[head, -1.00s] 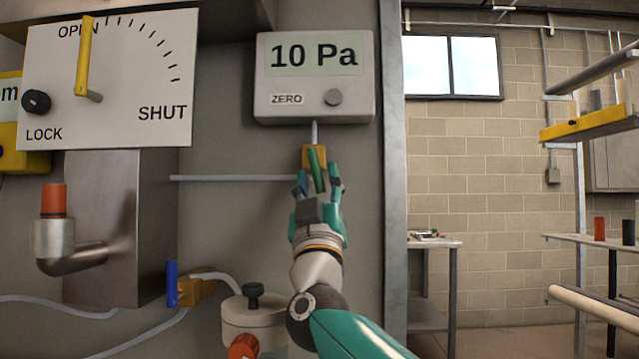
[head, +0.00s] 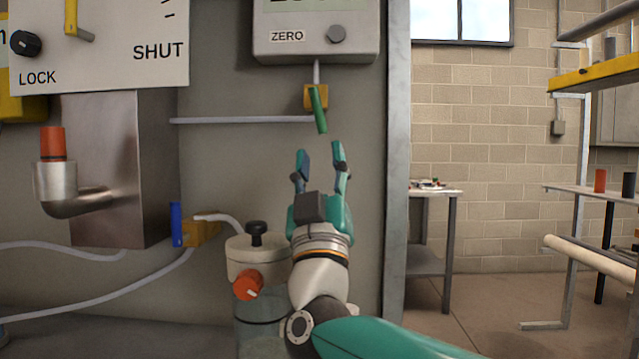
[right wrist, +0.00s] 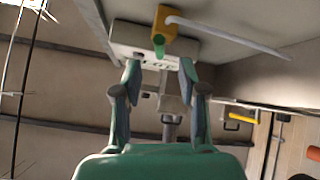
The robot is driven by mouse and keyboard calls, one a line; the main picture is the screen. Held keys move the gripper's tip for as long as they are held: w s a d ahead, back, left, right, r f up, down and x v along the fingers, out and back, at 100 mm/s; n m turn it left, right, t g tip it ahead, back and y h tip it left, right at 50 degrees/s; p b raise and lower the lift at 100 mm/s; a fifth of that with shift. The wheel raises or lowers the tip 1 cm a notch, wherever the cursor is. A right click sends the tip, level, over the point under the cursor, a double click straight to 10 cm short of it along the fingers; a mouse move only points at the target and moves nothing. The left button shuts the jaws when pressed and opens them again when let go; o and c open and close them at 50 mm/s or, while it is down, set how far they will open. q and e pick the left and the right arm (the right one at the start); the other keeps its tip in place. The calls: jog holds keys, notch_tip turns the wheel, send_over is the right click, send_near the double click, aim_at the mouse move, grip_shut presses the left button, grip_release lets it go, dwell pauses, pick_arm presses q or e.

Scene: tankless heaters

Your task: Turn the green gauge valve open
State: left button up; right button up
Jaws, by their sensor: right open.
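The green gauge valve handle (head: 318,110) hangs down, slightly tilted, from a yellow valve body (head: 316,96) under the gauge box (head: 316,30). My right gripper (head: 320,150) is open and empty just below the handle, apart from it. In the right wrist view the green handle (right wrist: 158,46) shows beyond and between the open fingertips (right wrist: 160,68), under the yellow valve body (right wrist: 163,22). The gauge's reading is mostly cut off at the top of the head view. My left gripper is not in view.
A blue-handled valve (head: 176,223) and a pot with a red knob (head: 248,284) stand left of my right arm. A metal pipe with a red cap (head: 52,143) is farther left. A thin tube (head: 240,120) runs left from the yellow valve. A post (head: 396,180) stands right.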

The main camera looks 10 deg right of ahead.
jog(key=shift+v, duration=1.7)
